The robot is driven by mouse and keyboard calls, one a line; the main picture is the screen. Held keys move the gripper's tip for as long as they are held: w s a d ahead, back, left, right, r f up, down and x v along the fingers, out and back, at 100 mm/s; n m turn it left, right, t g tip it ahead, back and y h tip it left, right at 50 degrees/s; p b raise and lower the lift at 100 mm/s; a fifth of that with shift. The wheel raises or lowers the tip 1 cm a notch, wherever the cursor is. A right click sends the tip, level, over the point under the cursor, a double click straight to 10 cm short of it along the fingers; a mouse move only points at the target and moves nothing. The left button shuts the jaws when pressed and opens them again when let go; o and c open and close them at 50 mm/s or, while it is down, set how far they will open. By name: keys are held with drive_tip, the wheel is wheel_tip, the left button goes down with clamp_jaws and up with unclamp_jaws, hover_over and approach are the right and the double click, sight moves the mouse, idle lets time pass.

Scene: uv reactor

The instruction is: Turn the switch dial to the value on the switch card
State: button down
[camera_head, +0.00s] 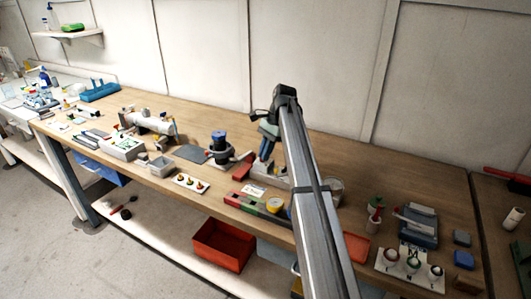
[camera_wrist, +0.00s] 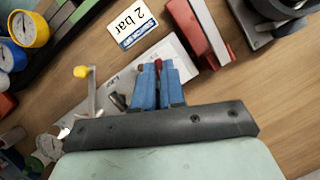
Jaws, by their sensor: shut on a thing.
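My gripper (camera_wrist: 158,80), with blue fingers, is shut on a small part on a pale grey plate (camera_wrist: 100,122), which I take for the switch dial. Only a dark red bit of the dial (camera_wrist: 158,64) shows between the fingertips, so its setting is hidden.
A yellow-knobbed lever (camera_wrist: 80,72) stands on the plate left of my fingers. A red block (camera_wrist: 200,35) lies close beyond them. A yellow gauge (camera_wrist: 28,29) is at the upper left. A dark stand with a blue top (camera_head: 219,145) is left of my gripper.

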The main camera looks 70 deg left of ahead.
drive_tip(key=shift+a+n, duration=0.1)
drive_tip(key=shift+n, duration=0.4)
idle(0.3)
drive_tip(key=c, duration=1.2)
unclamp_jaws()
drive_tip(key=shift+w+a+r, duration=0.1)
drive_tip(key=shift+w+r, duration=0.05)
drive_tip(key=shift+r, duration=0.35)
drive_tip(key=shift+w+a+r, duration=0.1)
drive_tip(key=shift+w+a, duration=0.1)
drive_tip(key=shift+w, duration=0.1)
drive_tip(key=w+a, duration=0.1)
drive_tip(key=w, duration=0.2)
drive_tip(key=w+a, duration=0.2)
drive_tip(key=w, duration=0.1)
drive_tip(key=w+a, duration=0.2)
drive_tip(key=w, duration=0.2)
